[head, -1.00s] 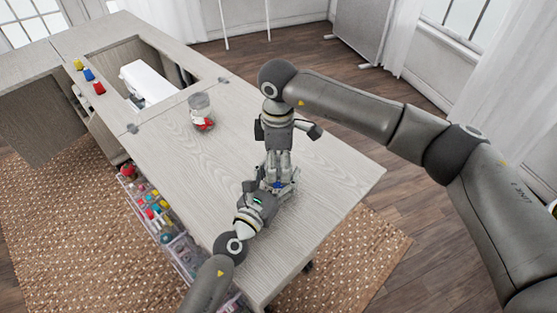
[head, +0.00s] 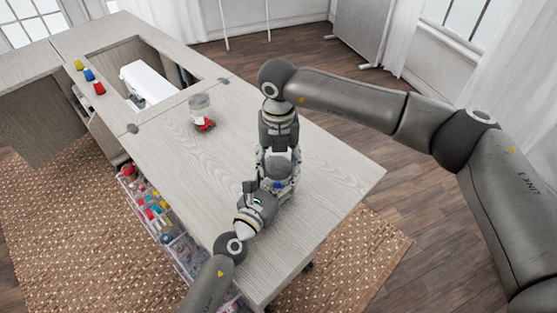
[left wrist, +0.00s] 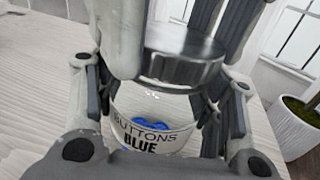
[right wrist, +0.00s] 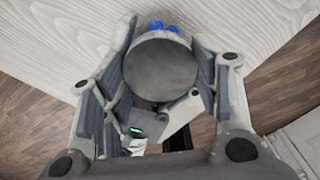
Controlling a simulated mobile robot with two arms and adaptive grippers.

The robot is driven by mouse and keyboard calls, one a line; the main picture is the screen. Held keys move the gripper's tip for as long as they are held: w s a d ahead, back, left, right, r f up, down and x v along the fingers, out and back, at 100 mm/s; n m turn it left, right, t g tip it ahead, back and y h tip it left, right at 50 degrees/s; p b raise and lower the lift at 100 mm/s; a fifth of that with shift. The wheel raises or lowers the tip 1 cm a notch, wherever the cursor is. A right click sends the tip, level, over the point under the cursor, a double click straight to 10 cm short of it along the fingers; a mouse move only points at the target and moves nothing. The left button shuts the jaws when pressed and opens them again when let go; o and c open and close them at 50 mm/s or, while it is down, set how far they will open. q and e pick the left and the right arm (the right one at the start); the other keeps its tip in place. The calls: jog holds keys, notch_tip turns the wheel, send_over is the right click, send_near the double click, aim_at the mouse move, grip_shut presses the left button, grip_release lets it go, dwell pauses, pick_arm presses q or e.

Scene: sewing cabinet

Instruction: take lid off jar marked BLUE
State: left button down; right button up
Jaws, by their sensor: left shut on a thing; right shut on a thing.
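The jar labelled BUTTONS BLUE (left wrist: 152,138) is clear, with blue buttons inside. My left gripper (head: 270,190) is shut around its body, near the table's right end. Whether the lid still touches the rim is unclear.
Another clear jar (head: 201,112) with red contents stands farther back on the table (head: 180,160). Yellow, blue and red spools (head: 88,75) stand at the back left beside a white sewing machine (head: 150,82). Open bins of supplies (head: 155,210) line the table's left side.

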jog(key=n, duration=2.1)
jog(key=shift+n, duration=0.4)
jog(key=n, duration=0.4)
jog(key=shift+r+n, duration=0.1)
jog(key=shift+n, duration=0.3)
jog(key=n, duration=0.8)
jog(key=shift+n, duration=0.3)
